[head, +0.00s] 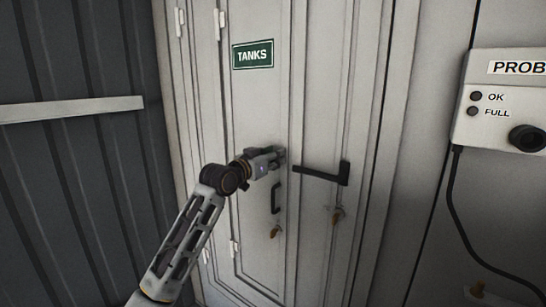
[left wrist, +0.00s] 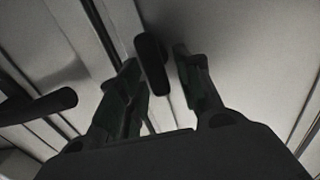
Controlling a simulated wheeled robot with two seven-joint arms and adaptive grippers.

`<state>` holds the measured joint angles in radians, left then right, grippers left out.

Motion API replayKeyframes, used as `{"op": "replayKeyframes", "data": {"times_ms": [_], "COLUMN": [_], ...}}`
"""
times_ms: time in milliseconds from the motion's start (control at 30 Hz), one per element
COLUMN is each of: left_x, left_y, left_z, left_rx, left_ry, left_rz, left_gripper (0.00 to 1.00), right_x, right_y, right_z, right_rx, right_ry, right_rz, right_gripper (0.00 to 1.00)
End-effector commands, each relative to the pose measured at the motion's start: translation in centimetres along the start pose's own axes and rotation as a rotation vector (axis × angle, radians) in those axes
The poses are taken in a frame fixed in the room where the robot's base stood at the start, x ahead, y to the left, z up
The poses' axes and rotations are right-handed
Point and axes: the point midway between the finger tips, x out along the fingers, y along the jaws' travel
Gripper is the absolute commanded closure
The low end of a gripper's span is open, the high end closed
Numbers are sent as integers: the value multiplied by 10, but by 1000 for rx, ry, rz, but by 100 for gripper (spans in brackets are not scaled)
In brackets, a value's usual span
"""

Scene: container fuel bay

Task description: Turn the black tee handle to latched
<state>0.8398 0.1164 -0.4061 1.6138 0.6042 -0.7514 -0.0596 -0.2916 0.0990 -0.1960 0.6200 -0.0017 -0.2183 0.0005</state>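The black tee handle (head: 318,174) is on the pale door in the head view, with its long bar lying nearly level and a short upright piece at its right end. My left gripper (head: 281,157) is just left of and slightly above the bar's left end. In the left wrist view the two fingers of my left gripper (left wrist: 160,85) are apart. A rounded black bar (left wrist: 152,65) shows between them, and another black rod (left wrist: 40,106) lies to the left. I cannot tell which of these is the tee handle, or whether a finger touches it. My right gripper is not in view.
A small black pull handle (head: 275,198) is just below my left gripper. A green TANKS sign (head: 252,54) is above. A probe box (head: 505,100) with a cable is on the right; a dark corrugated wall (head: 70,170) is on the left.

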Motion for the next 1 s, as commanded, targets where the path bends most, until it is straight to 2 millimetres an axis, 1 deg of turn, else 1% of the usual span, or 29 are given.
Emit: {"op": "replayKeyframes", "data": {"times_ms": [33,200,233,467,667,867,1000], "left_x": [0,0,0,0,0,0,0], "left_y": [0,0,0,0,0,2,3], "left_z": [0,0,0,0,0,-1,-1], "left_rx": [0,0,0,6,45,140,240], "left_ry": [0,0,0,0,0,-1,-1], "left_rz": [0,0,0,0,0,-1,-1], "left_gripper": [75,97,100,100,100,100,100], "right_x": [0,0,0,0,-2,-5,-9], "right_y": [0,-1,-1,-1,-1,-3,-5], "right_z": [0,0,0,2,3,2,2], "right_rx": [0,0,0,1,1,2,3], "right_ry": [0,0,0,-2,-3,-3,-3], "right_rz": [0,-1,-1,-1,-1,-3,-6], "right_gripper": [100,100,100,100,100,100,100]}}
